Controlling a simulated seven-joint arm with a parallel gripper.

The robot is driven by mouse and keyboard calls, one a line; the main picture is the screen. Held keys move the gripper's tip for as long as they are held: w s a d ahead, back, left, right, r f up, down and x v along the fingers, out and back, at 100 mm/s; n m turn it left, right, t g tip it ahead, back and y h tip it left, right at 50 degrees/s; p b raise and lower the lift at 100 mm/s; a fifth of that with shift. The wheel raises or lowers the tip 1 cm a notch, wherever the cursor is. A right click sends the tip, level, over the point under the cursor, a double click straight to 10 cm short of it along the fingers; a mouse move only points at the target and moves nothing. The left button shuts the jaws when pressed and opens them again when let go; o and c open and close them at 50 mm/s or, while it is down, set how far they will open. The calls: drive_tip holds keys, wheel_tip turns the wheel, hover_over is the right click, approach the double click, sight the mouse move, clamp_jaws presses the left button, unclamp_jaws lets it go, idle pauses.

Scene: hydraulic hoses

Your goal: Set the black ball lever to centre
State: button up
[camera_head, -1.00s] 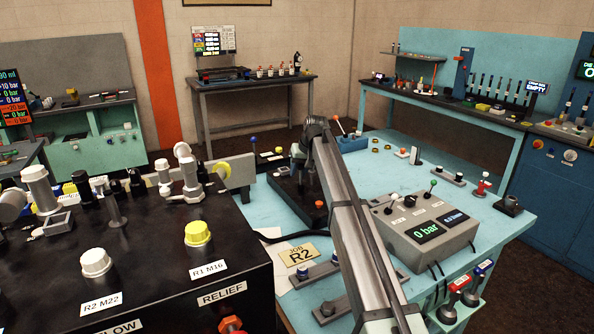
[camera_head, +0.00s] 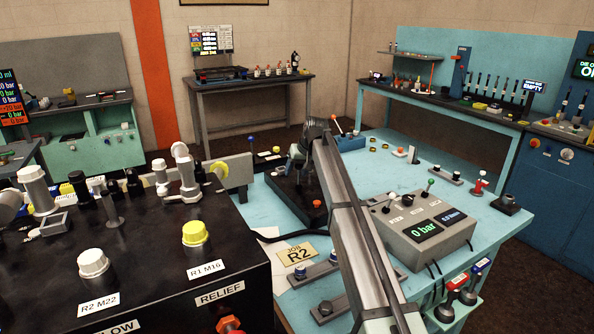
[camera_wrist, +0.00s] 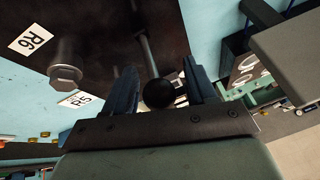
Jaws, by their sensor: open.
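The black ball lever (camera_wrist: 158,93) shows in the wrist view as a dark ball on a thin rod. The ball sits between the two fingers of my gripper (camera_wrist: 158,90), close to the palm. The fingers are apart, one on each side of the ball; I cannot tell whether either touches it. In the head view my gripper is over the black base plate (camera_head: 287,197) on the blue bench, mostly hidden behind my arm, and the ball lever cannot be made out there.
A grey control box (camera_head: 422,228) with small levers and a "0 bar" display stands right of my arm. A black console (camera_head: 150,262) with knobs fills the front left. A blue-knobbed lever (camera_head: 251,140) stands behind the plate. A bolt head (camera_wrist: 65,74) is near the fingers.

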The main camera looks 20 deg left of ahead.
drive_tip(key=v, duration=1.3)
drive_tip(key=shift+d+r, duration=0.2)
drive_tip(key=shift+r, duration=0.15)
